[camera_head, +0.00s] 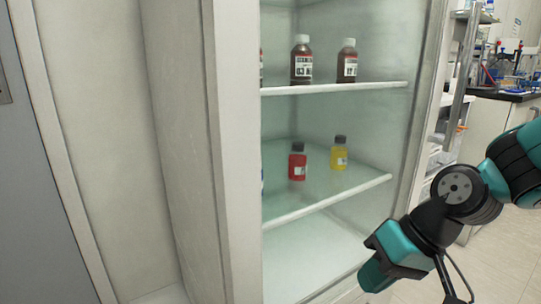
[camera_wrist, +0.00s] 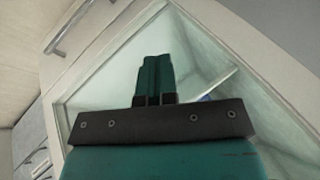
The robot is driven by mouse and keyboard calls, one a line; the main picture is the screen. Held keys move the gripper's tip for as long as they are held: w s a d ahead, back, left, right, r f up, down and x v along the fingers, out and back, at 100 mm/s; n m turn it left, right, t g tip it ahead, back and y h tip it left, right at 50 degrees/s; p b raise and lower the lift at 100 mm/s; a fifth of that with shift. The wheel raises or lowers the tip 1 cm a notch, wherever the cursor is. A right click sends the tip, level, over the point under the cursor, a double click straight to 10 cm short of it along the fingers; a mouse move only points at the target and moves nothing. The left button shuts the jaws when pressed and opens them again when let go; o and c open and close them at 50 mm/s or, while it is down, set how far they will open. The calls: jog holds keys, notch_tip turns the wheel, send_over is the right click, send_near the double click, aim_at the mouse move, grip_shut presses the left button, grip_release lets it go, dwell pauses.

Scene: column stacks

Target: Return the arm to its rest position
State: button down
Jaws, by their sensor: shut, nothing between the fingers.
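My arm with its teal and black links is at the right of the head view. My gripper shows in the wrist view (camera_wrist: 155,62), its two teal fingers together and nothing between them. In the head view the teal hand end of my arm hangs low in front of the open cabinet's right side, and the fingertips cannot be made out there. In the wrist view the fingers stand before the cabinet's pale glassy interior.
The cabinet (camera_head: 215,150) has a middle shelf (camera_head: 335,195) bearing a red bottle (camera_head: 297,165) and a yellow bottle (camera_head: 339,157). Brown bottles (camera_head: 302,65) (camera_head: 347,66) stand on the upper shelf (camera_head: 340,88). Open floor (camera_head: 505,260) and a lab bench (camera_head: 510,95) lie at right.

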jog(key=s+r+n+g+h, duration=0.15)
jog(key=s+r+n, duration=0.35)
jog(key=s, duration=0.7)
notch_tip(320, 180, up, 34)
jog(key=p, duration=3.3)
jog(key=shift+w+a+m+h, duration=0.15)
jog(key=shift+a+m+h, duration=0.2)
jog(key=shift+a+m, duration=0.05)
